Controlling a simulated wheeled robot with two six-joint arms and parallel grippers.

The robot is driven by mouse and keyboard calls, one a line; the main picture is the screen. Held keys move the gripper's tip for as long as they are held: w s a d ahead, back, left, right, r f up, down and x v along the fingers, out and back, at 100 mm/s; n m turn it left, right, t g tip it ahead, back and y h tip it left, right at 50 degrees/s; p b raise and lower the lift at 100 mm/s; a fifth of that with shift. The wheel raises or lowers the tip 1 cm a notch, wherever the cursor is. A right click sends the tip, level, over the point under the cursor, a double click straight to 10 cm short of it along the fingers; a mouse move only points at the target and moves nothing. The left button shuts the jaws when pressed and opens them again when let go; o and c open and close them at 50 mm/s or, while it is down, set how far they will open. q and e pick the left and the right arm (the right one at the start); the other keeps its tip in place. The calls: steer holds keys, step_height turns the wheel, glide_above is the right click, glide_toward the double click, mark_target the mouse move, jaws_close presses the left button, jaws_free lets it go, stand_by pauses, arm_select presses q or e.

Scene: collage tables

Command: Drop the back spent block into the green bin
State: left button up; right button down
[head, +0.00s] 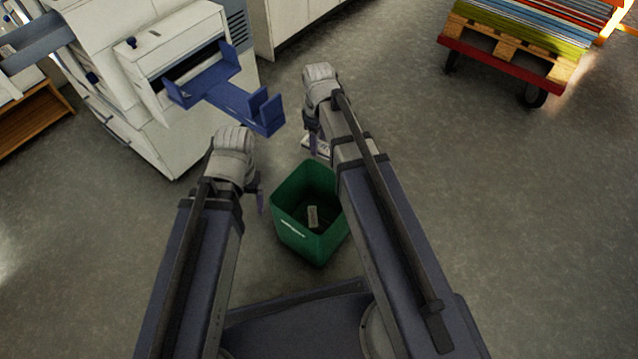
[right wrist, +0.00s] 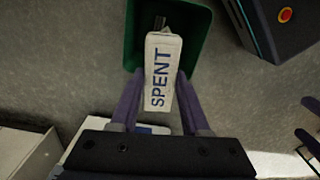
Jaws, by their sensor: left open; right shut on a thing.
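A white block (right wrist: 163,68) with "SPENT" in blue letters is between the fingers of my right gripper (right wrist: 159,88) in the right wrist view. In the head view the right gripper (head: 313,138) mostly hides this block (head: 318,148), which shows just beyond the green bin (head: 288,192). The bin stands on the floor between my arms. In the wrist view, the block overlaps the bin (right wrist: 133,35). Another pale block (head: 313,216) lies inside the bin. My left gripper (head: 259,199) is open and appears empty, left of the bin.
A white machine (head: 155,125) stands at the left with a blue forked holder (head: 232,97) sticking out towards the bin; the holder looks empty. A red cart (head: 505,62) with a loaded pallet is at the top right. The grey floor on the right is clear.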

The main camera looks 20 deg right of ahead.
arm_select(q)
step_height(320, 180, down, 19)
steer(key=b, duration=1.6)
steer(key=shift+r, duration=0.2)
arm_select(e)
step_height(320, 180, down, 18)
steer(key=shift+f, duration=0.25)
steer(key=shift+c, duration=1.5)
jaws_free()
arm_select(q)
steer(key=shift+r, duration=0.15)
arm_select(e)
steer(key=shift+r, duration=0.15)
arm_select(q)
step_height(320, 180, up, 8)
steer(key=p, duration=0.7)
steer(key=shift+p, duration=0.35)
arm_select(e)
step_height(320, 180, up, 8)
steer(key=shift+f, duration=0.2)
arm_select(q)
steer(key=shift+f, duration=0.2)
